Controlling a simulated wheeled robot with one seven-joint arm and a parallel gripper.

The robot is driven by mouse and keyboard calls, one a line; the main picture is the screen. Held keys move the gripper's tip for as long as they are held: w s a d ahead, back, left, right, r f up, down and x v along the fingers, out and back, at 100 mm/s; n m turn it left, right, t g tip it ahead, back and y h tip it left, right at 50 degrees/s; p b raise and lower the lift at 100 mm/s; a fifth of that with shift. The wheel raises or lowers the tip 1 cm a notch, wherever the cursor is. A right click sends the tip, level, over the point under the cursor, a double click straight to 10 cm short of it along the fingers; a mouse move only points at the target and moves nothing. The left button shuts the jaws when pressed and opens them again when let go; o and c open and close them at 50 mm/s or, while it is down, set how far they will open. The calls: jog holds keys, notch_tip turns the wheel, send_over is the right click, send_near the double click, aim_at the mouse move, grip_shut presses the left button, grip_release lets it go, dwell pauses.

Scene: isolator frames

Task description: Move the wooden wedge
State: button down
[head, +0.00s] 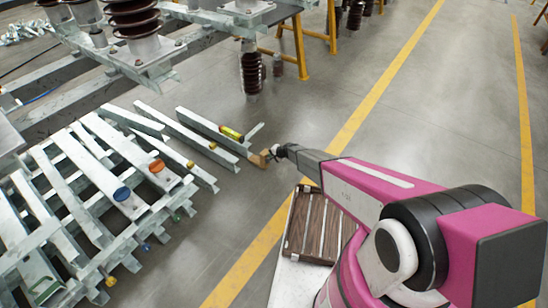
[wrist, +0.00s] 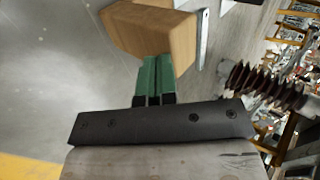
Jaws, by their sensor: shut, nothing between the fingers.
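The wooden wedge (wrist: 150,30) is a light brown block just beyond my fingertips at the top of the wrist view. In the head view the wedge (head: 258,160) is a small tan piece at the end of my arm, by the near end of a metal beam. My gripper (wrist: 155,62) has its two green fingers together with nothing between them. The fingertips meet the wedge's lower edge in the picture; I cannot tell whether they touch it. In the head view my gripper (head: 274,154) is small and dark, right beside the wedge.
Galvanised metal beams (head: 205,130) lie on the floor to the left, with a yellow item (head: 231,133) on one. A slatted wooden crate (head: 318,228) sits near my base. Brown ribbed insulators (head: 252,70) stand behind. The grey floor right of the yellow line (head: 375,80) is clear.

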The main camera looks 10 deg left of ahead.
jog(key=shift+a, duration=0.1)
jog(key=shift+w+a, duration=0.2)
jog(key=shift+a, duration=0.2)
jog(key=shift+d, duration=0.1)
